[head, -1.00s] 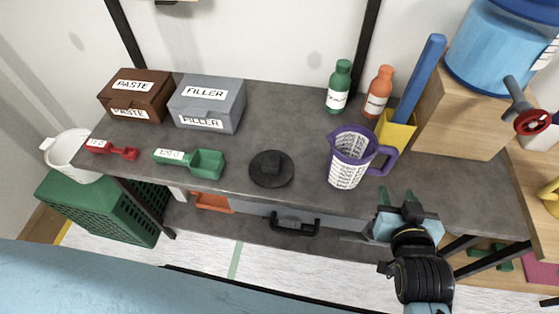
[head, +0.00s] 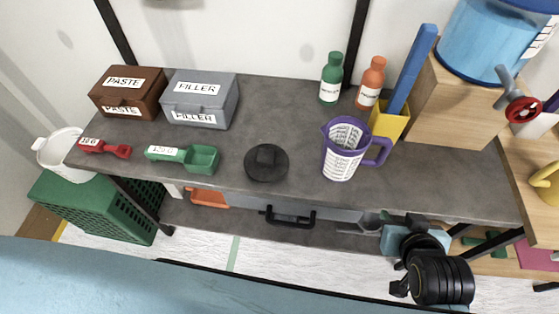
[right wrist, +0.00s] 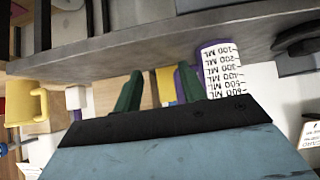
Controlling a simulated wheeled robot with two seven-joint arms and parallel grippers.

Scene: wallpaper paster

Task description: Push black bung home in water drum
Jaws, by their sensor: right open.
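The black bung (head: 266,162), a round disc with a square knob, lies on the grey bench top, apart from the drum. The blue water drum (head: 488,42) stands on a wooden box at the back right, with a red-handled tap on its front; its upper part is out of frame. My right gripper (head: 405,222) is at the bench's front edge, right of and well away from the bung. In the right wrist view its two green fingers (right wrist: 160,90) stand apart with nothing held between them. My left gripper is not in view.
A purple measuring jug (head: 343,150) stands on the bench between bung and drum. A yellow holder (head: 388,121), green bottle (head: 330,79) and orange bottle (head: 370,84) are behind it. Green scoop (head: 202,159), red scoop (head: 118,150) and two boxes are left. Bench around the bung is clear.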

